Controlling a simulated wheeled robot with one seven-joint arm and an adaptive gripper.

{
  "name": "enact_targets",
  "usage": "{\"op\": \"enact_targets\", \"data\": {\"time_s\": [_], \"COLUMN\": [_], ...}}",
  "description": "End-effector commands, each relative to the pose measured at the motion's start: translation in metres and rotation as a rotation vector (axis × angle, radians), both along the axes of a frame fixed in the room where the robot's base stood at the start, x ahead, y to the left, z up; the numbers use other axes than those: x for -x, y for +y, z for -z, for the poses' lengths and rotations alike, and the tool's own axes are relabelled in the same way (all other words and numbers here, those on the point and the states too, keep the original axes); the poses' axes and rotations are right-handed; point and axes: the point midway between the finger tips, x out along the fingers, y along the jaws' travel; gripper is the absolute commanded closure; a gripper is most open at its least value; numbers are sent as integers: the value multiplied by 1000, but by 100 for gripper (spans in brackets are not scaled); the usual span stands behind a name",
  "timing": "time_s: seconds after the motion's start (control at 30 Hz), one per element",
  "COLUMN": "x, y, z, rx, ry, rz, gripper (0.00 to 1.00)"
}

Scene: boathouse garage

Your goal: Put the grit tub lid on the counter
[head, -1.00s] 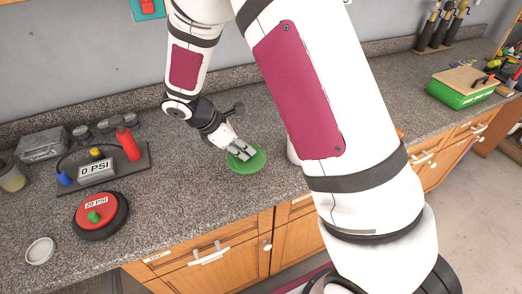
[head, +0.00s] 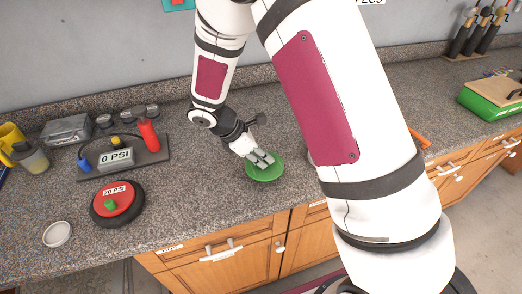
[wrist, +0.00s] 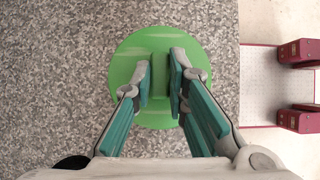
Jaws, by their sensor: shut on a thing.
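The grit tub lid is a round green disc (head: 264,174) with a raised grip bar across its middle (wrist: 160,75). In the head view it is at the speckled counter (head: 200,190), near the front edge and left of my big arm link. My gripper (head: 262,160) reaches down to it from above. In the wrist view my gripper (wrist: 160,82) has one finger on each side of the bar and is shut on it. The lid looks level. I cannot tell whether its underside touches the counter.
A red and black 20 PSI disc (head: 118,204), a 0 PSI gauge stand (head: 118,158) and a small white dish (head: 57,234) are on the left. A green box (head: 490,101) stands far right. Counter around the lid is clear; its edge is close.

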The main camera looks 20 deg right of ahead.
Motion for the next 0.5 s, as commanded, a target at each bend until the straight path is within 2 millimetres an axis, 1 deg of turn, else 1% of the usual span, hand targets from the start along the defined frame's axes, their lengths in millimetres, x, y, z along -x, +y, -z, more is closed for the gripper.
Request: {"op": "enact_targets", "data": {"time_s": [0.03,0.17,0.5], "x": [-1,-1,0], "y": [0,0,0], "z": [5,11,12], "rx": [0,-1,-1], "ry": [0,-1,-1], "rz": [0,0,0], "gripper": [100,100,100]}}
